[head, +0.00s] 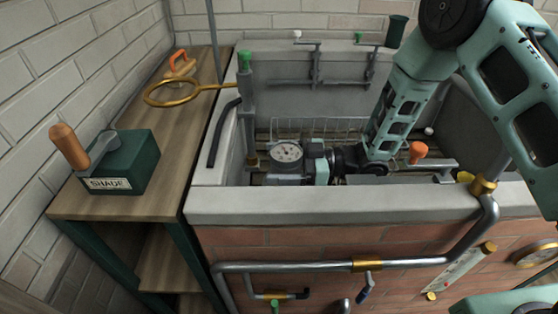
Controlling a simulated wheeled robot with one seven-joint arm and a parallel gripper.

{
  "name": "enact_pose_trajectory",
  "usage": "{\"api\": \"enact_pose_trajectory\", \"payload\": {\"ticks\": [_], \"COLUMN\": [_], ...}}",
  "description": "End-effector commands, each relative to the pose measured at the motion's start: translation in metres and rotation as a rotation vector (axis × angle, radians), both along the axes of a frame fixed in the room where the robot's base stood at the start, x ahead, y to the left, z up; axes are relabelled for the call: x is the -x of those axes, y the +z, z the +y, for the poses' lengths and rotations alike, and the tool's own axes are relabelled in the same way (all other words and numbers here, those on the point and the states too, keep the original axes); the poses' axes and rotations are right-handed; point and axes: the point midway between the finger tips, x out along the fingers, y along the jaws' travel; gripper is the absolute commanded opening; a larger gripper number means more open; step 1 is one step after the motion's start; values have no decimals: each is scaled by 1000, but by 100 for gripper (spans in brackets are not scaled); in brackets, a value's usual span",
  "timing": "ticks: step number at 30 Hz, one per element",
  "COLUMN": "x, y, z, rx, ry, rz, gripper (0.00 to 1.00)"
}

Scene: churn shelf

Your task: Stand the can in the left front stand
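My gripper (318,167) is low inside the walled trough (330,204), pointing left. It is beside a round white dial with a grey body (287,154). I cannot tell whether it touches this or whether its fingers are open or shut. No can is clearly recognisable, and no stand can be clearly made out. A wire rack (318,127) stands behind my gripper. The trough's front wall and my arm hide part of the trough floor.
A wooden shelf (185,130) at left holds a green box labelled SHADE (121,165), a golden ring (172,93) and an orange-handled tool (181,64). A grey post (247,110) rises at the trough's left. Pipes (310,266) cross the brick front. A dark green cup-like thing (397,31) is at the back.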

Motion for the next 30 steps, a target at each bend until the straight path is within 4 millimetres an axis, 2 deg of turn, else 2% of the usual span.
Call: {"api": "enact_pose_trajectory", "payload": {"ticks": [5,12,18,30], "x": [0,0,2,3], "y": [1,0,1,1], "z": [-6,-44,-69,-75], "rx": [1,1,0,0], "ry": [-1,-4,-2,0], "rz": [0,0,0,0], "gripper": [84,84,84,84]}}
